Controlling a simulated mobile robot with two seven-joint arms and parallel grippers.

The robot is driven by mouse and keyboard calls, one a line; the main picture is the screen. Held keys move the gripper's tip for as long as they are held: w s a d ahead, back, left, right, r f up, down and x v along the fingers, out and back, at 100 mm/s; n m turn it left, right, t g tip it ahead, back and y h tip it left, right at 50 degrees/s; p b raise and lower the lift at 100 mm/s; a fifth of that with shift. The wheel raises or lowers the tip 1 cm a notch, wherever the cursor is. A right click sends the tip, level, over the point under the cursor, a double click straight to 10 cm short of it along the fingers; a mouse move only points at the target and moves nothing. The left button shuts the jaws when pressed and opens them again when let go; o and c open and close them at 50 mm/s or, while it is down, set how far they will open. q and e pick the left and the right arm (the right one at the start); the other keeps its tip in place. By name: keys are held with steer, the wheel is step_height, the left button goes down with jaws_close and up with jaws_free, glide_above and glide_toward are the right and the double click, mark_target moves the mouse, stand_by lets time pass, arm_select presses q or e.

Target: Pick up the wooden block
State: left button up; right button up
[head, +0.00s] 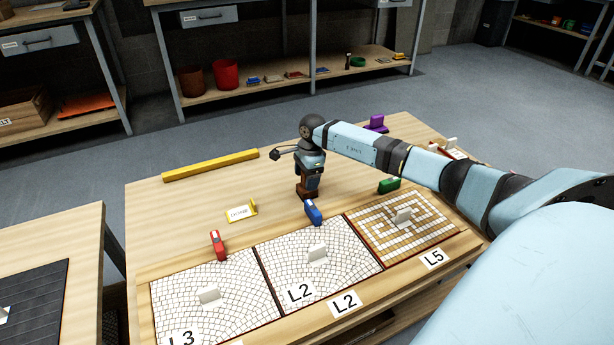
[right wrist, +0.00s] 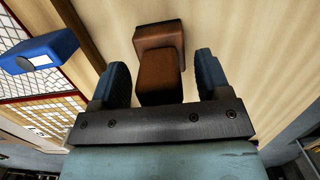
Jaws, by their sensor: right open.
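The wooden block (head: 302,192) is dark brown and stands on the table behind the middle mosaic panel. In the right wrist view the block (right wrist: 158,36) shows a wider upper part and a narrower part between the fingers. My right gripper (head: 309,184) points down over the block. In the right wrist view the right gripper (right wrist: 161,76) is open, with one finger on each side of the block and gaps visible on both sides. My left gripper is not in view.
A blue piece (head: 313,212) stands close to the block, with a red piece (head: 217,245) to the left and a green piece (head: 388,186) to the right. Mosaic panels (head: 318,262) line the front.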

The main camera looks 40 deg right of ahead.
steer(key=shift+c, duration=0.4)
steer(key=c, duration=0.9)
steer(key=shift+r, duration=0.1)
